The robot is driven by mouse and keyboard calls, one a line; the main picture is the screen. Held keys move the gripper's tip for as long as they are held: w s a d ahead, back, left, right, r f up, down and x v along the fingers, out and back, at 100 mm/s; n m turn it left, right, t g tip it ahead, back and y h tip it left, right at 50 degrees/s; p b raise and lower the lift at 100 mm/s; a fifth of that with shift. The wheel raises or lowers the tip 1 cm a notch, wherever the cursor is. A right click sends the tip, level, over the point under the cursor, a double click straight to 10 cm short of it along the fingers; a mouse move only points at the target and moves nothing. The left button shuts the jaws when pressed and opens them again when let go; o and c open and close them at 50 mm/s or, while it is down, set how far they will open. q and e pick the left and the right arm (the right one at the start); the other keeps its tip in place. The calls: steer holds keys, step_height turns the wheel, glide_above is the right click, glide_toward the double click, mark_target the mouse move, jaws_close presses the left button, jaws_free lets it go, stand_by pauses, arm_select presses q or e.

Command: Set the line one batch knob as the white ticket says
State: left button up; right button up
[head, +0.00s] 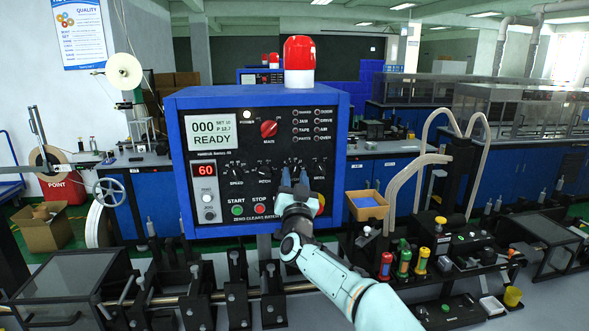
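The control box (178,105) is blue with a black front panel and a red lamp on top. I cannot make out a readable white ticket. My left gripper is not in view.
Below the knobs are a green start button (237,210) and a red stop button (260,203); a red button (320,203) is close right of my gripper. A red main switch (269,129) sits above.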

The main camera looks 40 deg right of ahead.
steer(key=shift+w+d+r, duration=0.15)
steer(key=shift+w+d, duration=0.15)
steer(key=shift+w, duration=0.15)
steer(key=shift+s, duration=0.1)
jaws_close()
